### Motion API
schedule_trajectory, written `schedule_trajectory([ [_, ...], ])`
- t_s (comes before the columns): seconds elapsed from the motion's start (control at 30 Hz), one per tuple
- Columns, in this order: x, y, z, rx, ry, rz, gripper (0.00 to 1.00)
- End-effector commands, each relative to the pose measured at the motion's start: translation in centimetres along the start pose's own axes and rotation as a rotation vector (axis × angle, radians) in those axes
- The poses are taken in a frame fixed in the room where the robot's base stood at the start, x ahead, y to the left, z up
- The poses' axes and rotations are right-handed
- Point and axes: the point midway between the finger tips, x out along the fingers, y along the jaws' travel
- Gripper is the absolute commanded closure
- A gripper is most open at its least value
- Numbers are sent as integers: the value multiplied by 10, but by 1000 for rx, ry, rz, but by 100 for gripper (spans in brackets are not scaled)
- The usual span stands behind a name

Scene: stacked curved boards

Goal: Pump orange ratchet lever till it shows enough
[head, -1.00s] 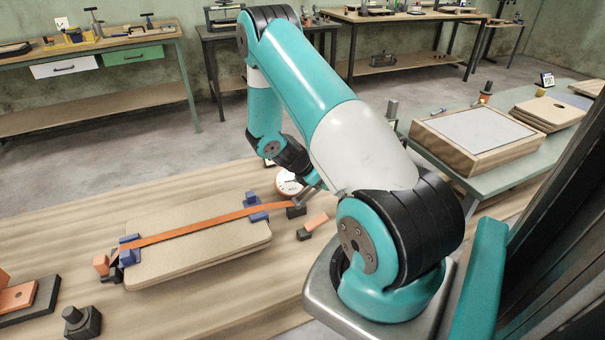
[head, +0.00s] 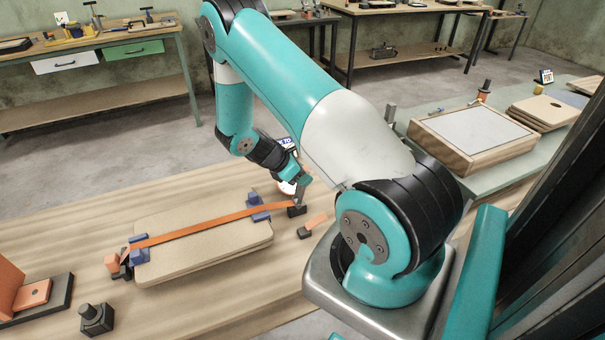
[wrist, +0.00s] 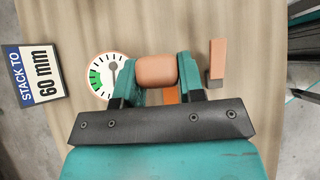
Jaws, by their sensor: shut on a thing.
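My gripper (wrist: 157,82) is shut on the orange ratchet lever's rounded handle (wrist: 156,69), one finger on each side. In the head view my gripper (head: 301,187) is at the right end of the boards, above a small black block (head: 297,211); the lever is mostly hidden there. An orange strap (head: 210,225) runs across the stacked curved boards (head: 205,260), over blue corner pieces (head: 258,212). A round dial (wrist: 107,74) with an orange rim and a green sector on its left is partly covered by a finger; its needle reading is unclear.
A sign (wrist: 35,75) reads "STACK TO 60 mm" beside the dial. An orange bar with a dark end (wrist: 217,62) lies right of my gripper. A black knobbed block (head: 96,319) and an orange block (head: 35,293) stand at the left front of the wooden table.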

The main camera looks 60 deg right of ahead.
Motion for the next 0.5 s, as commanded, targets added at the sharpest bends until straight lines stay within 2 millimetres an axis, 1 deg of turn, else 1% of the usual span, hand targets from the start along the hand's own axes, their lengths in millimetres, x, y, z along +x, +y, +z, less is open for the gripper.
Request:
schedule_trajectory([
  [0.1, -1, 1, 0, 0, 2, 3, 85],
  [0.13, -1, 1, 0, 0, 2, 3, 59],
  [0.17, -1, 1, 0, 0, 2, 3, 52],
  [0.2, 0, 1, 0, 0, 2, 3, 43],
  [0.23, 0, 1, 0, 0, 2, 3, 38],
  [0.5, -1, 0, 0, 0, 1, 1, 38],
])
